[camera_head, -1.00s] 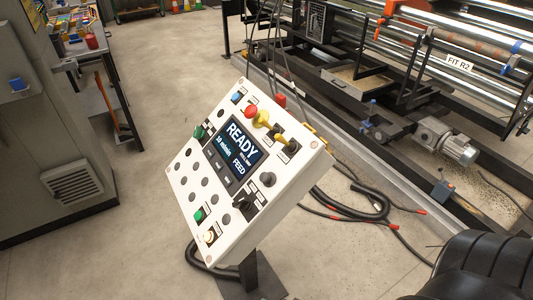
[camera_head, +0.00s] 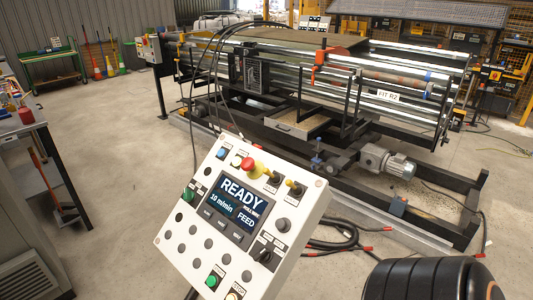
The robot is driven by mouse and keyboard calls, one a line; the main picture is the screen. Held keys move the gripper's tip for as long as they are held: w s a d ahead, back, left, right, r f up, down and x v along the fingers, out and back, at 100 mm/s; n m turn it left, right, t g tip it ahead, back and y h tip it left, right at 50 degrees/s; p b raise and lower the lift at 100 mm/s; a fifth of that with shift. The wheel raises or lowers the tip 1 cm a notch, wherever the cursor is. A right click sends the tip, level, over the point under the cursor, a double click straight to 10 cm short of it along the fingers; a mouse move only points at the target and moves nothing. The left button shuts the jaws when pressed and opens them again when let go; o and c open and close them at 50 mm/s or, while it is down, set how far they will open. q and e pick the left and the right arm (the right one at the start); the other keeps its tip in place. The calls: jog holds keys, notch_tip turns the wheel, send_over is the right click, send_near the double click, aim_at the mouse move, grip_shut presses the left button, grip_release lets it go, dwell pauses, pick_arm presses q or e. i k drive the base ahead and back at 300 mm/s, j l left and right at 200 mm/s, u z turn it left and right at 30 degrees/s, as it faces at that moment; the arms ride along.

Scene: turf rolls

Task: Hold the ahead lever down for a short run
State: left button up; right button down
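A white tilted control panel (camera_head: 185,250) stands in the lower middle of the head view. Its screen (camera_head: 239,200) reads READY, 10 m/min and FEED. Along its top edge are a red mushroom button (camera_head: 248,164) on a yellow base and two small toggle levers with yellowish tips, one nearer the button (camera_head: 273,176) and one nearer the right corner (camera_head: 293,186). Their labels are too small to read, so I cannot tell which is the ahead lever. A green button (camera_head: 212,281) sits low on the panel. Neither of my grippers is in view, and nothing touches the panel.
A long roller machine (camera_head: 340,85) labelled FIT R2 stands behind the panel, with a grey motor (camera_head: 388,160) at its near side. Black cables (camera_head: 345,232) lie on the floor to the panel's right. A workbench (camera_head: 30,125) stands at left. Open concrete floor lies between.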

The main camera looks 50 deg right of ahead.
aim_at(296, 189)
jog(key=i+j, duration=0.2)
jog(key=j, duration=0.2)
jog(key=i+j, duration=0.15)
jog(key=j, duration=0.25)
jog(key=z, duration=1.95)
jog(key=j, duration=0.1)
